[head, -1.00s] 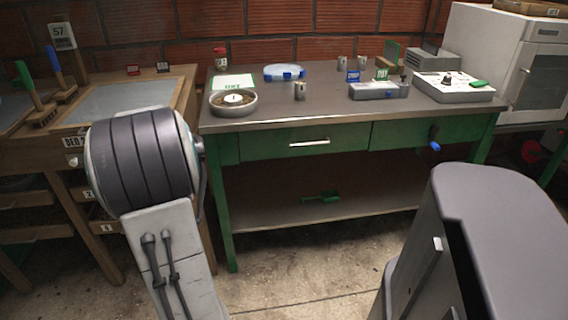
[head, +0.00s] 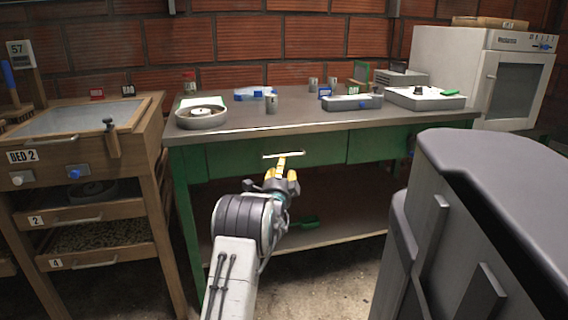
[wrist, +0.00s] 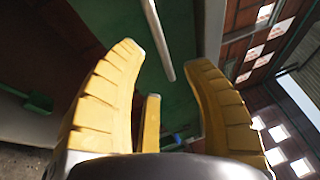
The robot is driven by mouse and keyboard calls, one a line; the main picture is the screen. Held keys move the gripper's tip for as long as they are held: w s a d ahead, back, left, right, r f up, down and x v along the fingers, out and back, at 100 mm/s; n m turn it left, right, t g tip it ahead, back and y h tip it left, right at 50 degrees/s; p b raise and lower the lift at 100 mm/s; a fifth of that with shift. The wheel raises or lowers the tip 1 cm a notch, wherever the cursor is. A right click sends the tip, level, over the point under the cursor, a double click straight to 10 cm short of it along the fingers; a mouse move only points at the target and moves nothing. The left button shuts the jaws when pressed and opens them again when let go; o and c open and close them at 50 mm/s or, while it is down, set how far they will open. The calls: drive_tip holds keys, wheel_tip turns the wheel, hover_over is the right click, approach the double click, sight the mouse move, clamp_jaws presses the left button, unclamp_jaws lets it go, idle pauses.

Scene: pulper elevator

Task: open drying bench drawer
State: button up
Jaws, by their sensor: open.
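The green bench drawer (head: 325,150) is closed flush in the front of the metal-topped bench. Its pale bar handle (head: 283,155) is at the middle of the drawer front. My gripper (head: 283,167) has yellow fingers and is just in front of and below the handle in the head view, partly overlapping it. In the wrist view the open gripper (wrist: 163,56) has the pale handle bar (wrist: 158,38) showing between its two fingertips, with the green drawer front behind. The fingers are not closed on the bar. I cannot tell whether any finger touches it.
A green tool (head: 303,222) lies on the lower shelf. A wooden bed with drawers (head: 85,170) stands at left, a white oven (head: 485,75) at right.

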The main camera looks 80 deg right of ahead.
drive_tip(key=shift+d+r+b, duration=0.2)
drive_tip(key=shift+d+b, duration=0.55)
drive_tip(key=shift+d, duration=0.3)
drive_tip(key=shift+d+r+b, duration=0.2)
drive_tip(key=shift+d+b, duration=0.5)
drive_tip(key=shift+d, duration=0.35)
drive_tip(key=shift+d+r+b, duration=0.2)
drive_tip(key=shift+d+b, duration=0.55)
drive_tip(key=shift+d, duration=0.3)
clamp_jaws()
